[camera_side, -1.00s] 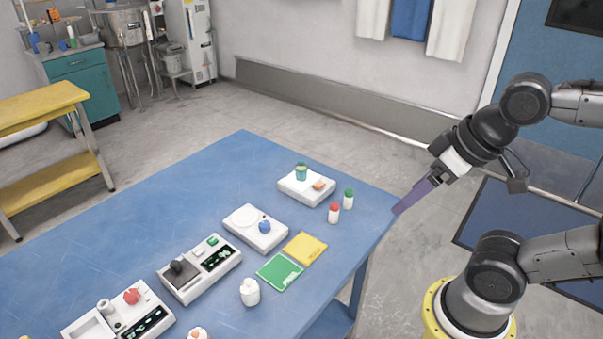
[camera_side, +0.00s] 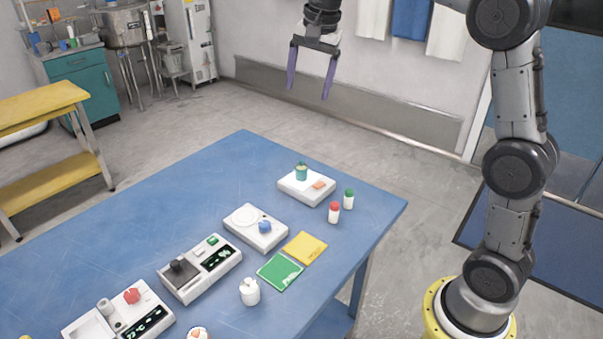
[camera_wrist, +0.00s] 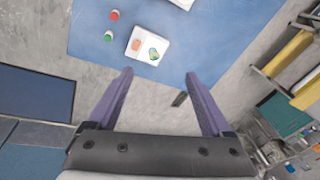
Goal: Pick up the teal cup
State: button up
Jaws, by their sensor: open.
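The small teal cup (camera_side: 301,171) stands upright on a white box-shaped device (camera_side: 307,187) near the far right corner of the blue table. An orange part sits beside it on the same device. In the wrist view the teal cup (camera_wrist: 153,53) shows from above on the white device (camera_wrist: 139,55), beyond my fingertips. My gripper (camera_side: 309,95) has two purple fingers spread wide, pointing down, with nothing between them. It hangs high above the far end of the table, well apart from the cup. The open fingers also show in the wrist view (camera_wrist: 158,75).
A red-capped bottle (camera_side: 334,212) and a green-capped bottle (camera_side: 348,199) stand close to the device. A white device with a blue knob (camera_side: 256,228), yellow packet (camera_side: 305,248), green packet (camera_side: 279,272) and white container (camera_side: 250,291) lie nearer. The far left table area is clear.

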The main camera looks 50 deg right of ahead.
jog(key=w+d+f+m+g, duration=0.1)
jog(key=w+d+f, duration=0.3)
jog(key=w+f, duration=0.2)
jog(key=g, duration=0.1)
send_over(302, 160)
jog(key=a, duration=0.2)
notch_tip(302, 160, down, 6)
jog(key=shift+m+g, duration=0.4)
jog(key=f, duration=0.3)
jog(key=d+f, duration=0.1)
jog(key=f, duration=0.7)
jog(key=shift+d, duration=0.2)
jog(key=shift+d+f, duration=0.15)
jog(key=shift+f, duration=1.45)
jog(key=shift+d+f, duration=0.15)
jog(key=shift+f, duration=1.45)
grip_shut()
jog(key=shift+r, duration=0.1)
